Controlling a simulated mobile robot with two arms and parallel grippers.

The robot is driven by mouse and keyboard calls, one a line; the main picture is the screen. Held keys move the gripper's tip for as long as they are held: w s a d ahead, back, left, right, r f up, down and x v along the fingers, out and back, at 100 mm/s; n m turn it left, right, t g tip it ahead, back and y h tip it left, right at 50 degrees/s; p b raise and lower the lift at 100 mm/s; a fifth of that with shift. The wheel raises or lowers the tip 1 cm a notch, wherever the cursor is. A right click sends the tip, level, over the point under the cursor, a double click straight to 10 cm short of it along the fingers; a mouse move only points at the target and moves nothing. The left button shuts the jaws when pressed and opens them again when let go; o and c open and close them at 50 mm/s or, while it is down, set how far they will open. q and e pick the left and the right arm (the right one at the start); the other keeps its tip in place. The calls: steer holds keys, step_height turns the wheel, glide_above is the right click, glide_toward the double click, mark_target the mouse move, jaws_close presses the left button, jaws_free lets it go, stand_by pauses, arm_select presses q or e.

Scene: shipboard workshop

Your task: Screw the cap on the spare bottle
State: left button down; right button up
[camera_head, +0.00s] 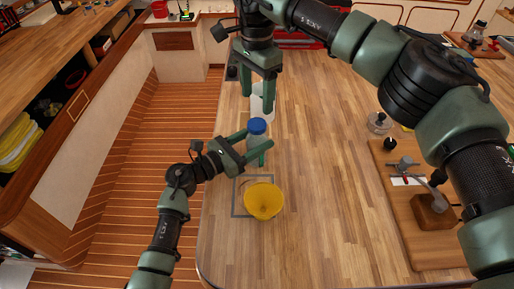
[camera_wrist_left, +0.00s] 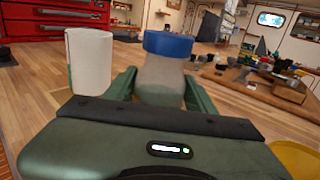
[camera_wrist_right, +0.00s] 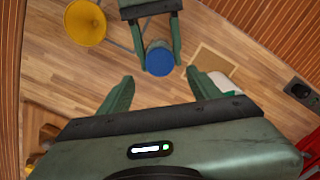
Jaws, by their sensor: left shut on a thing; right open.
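The bottle (camera_head: 257,137) is translucent with a blue cap (camera_head: 257,125) on its top; whether the cap is tight cannot be told. My left gripper (camera_head: 258,149) is shut around the bottle's body, which stands upright. In the left wrist view, the bottle body (camera_wrist_left: 160,82) sits between the fingers and the blue cap (camera_wrist_left: 168,44) above them. My right gripper (camera_head: 258,88) is open and empty, pointing down above and behind the bottle. In the right wrist view, the cap (camera_wrist_right: 159,59) lies ahead of the open fingers (camera_wrist_right: 160,78).
A yellow funnel (camera_head: 264,201) stands on the wooden table by a grey square outline (camera_head: 236,205). A white container (camera_wrist_left: 90,60) stands behind the bottle, partly behind my right gripper in the head view. A wooden board (camera_head: 405,235) with tools lies right. The table's middle is clear.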

mark_target(257, 124)
steer(key=shift+n, duration=0.8)
steer(key=shift+f, duration=0.1)
steer(key=shift+f, duration=3.9)
